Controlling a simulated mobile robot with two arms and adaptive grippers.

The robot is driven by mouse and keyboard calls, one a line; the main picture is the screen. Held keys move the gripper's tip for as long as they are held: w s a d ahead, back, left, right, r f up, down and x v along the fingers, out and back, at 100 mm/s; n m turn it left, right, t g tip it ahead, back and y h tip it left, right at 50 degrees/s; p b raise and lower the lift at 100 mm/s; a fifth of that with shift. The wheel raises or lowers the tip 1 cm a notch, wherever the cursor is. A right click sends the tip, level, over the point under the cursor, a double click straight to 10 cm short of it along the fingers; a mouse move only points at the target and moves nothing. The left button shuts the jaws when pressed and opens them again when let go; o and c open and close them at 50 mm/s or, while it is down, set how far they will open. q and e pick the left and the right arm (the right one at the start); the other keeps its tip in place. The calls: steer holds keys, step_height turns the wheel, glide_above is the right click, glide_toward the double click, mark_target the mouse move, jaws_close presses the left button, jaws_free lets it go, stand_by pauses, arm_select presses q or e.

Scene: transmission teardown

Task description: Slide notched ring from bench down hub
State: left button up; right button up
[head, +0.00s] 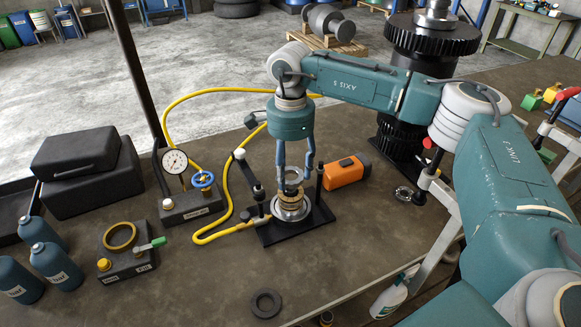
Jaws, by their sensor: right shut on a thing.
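My right gripper (294,184) points straight down over the black fixture (315,222) in the middle of the bench. Its fingers are shut on a ring, which I take to be the notched ring (290,197). The ring is brass-coloured and sits around the upright hub (291,211), whose round silver lower part shows beneath. The notches are too small to make out, and the fingers partly hide the hub's top. I cannot tell how far down the ring sits. My left gripper is not in view.
Slim black posts stand close beside the hub. A yellow hose (226,195) and a gauge block (190,205) are left. A dark ring (266,303) lies at the front edge.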

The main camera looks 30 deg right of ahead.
steer(key=shift+f+b, duration=0.35)
steer(key=shift+f, duration=0.6)
steer(key=shift+f+b, duration=0.5)
steer(key=shift+f, duration=0.1)
steer(key=shift+f+b, duration=0.3)
steer(key=shift+f, duration=0.05)
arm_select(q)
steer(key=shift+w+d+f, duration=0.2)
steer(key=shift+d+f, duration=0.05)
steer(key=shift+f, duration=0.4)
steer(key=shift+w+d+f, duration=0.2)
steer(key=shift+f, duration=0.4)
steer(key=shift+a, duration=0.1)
arm_select(e)
steer(key=shift+a, duration=0.1)
